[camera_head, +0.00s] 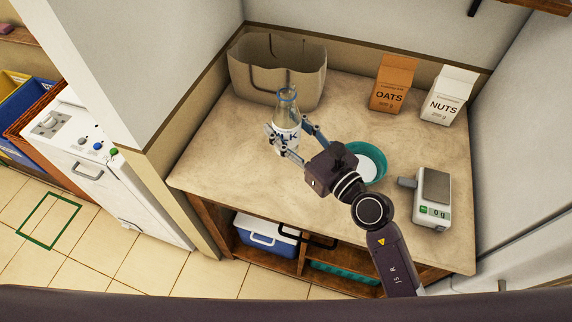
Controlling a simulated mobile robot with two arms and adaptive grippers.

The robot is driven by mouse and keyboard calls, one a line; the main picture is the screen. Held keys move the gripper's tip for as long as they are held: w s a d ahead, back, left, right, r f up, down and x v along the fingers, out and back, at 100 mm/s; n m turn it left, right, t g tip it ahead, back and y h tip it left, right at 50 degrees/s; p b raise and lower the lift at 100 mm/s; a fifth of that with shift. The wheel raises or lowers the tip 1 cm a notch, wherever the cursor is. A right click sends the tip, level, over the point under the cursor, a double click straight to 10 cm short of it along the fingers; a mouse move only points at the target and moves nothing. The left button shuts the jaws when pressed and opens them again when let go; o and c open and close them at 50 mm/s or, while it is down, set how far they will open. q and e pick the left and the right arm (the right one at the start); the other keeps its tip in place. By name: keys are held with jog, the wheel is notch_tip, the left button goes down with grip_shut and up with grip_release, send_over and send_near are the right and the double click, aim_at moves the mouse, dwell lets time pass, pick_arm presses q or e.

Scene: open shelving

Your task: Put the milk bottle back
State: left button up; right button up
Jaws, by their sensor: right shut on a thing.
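The milk bottle (285,119) is clear at the neck with a white MILK label, and it stands about upright. My right gripper (297,138) is shut on the bottle around its body. The bottle is over the left part of the counter, in front of the beige bin; I cannot tell whether its base touches the counter. A blue and white cooler box (266,238) sits on the shelf under the counter. My left gripper is not in view.
On the counter (225,150) are a beige bin (305,75), an OATS carton (391,84), a NUTS carton (449,95), a teal bowl (379,162) with white contents and a scale (433,190). A white appliance (100,160) stands left. A green square (50,221) marks the floor.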

jog(key=shift+f+b, duration=3.9)
jog(key=shift+f, duration=2.85)
jog(key=shift+f, duration=0.1)
jog(key=shift+f, duration=0.15)
jog(key=o, duration=1.5)
